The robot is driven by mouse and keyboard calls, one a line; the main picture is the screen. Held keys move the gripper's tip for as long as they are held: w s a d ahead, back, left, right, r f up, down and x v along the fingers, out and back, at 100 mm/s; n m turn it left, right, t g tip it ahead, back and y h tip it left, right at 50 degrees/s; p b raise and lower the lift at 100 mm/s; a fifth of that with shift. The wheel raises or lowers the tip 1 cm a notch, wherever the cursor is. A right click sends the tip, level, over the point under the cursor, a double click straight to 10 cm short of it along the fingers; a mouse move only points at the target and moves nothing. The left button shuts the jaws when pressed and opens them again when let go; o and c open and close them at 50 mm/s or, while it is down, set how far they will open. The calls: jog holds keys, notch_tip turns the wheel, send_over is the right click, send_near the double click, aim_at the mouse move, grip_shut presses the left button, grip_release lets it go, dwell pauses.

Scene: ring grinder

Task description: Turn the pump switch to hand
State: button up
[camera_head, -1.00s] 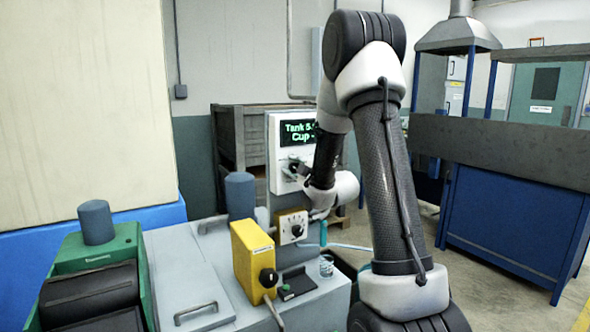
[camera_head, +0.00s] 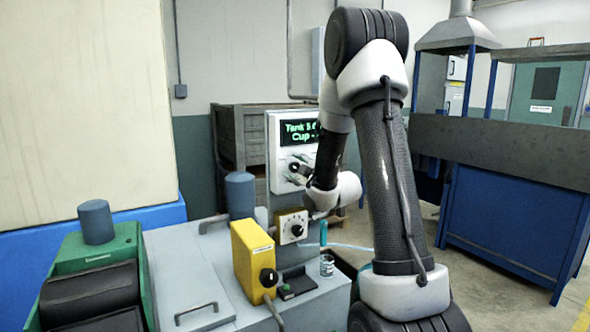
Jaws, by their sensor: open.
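A light-grey control panel (camera_head: 283,146) stands upright behind the grey machine, with a dark display (camera_head: 299,131) of green text, "Tank 5..." and "Cup -". Knobs sit on the panel below the display, partly hidden by my gripper (camera_head: 296,170). My gripper is at the panel's lower face, close to a dark knob; whether it touches cannot be told. Its fingers are small and dark here. A beige dial box (camera_head: 291,226) with a black knob sits below. A yellow box (camera_head: 252,262) with a black rotary knob (camera_head: 268,277) stands in front. Which knob is the pump switch cannot be read.
A grey machine top (camera_head: 185,268) with handles fills the front. A blue-grey cylinder (camera_head: 240,195), a small glass cup (camera_head: 327,265) and a dark tray (camera_head: 297,280) stand on it. A green unit (camera_head: 100,256) is at left, a blue bench (camera_head: 512,225) at right.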

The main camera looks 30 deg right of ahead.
jog(key=s, duration=0.6)
jog(key=shift+s, duration=0.3)
jog(key=shift+d, duration=0.1)
jog(key=s+d+f+m+g+h, duration=0.1)
jog(key=s+d+f+m+g, duration=0.2)
jog(key=f, duration=0.4)
jog(key=s+f+m+g+h, duration=0.1)
jog(key=s+f+m+g, duration=0.1)
jog(key=f+m+g, duration=0.3)
jog(key=s+f+m+g, duration=0.1)
jog(key=s+f+g, duration=0.25)
jog(key=s, duration=0.45)
jog(key=s+a+r+m+g, duration=0.1)
jog(key=s+a+r, duration=0.5)
jog(key=s+r, duration=0.2)
jog(key=s+a+r+m+g+y, duration=0.1)
jog(key=s+a+r, duration=0.6)
jog(key=s, duration=0.5)
jog(key=shift+s+r+m, duration=0.3)
jog(key=shift+s+r, duration=0.05)
jog(key=shift+r, duration=0.15)
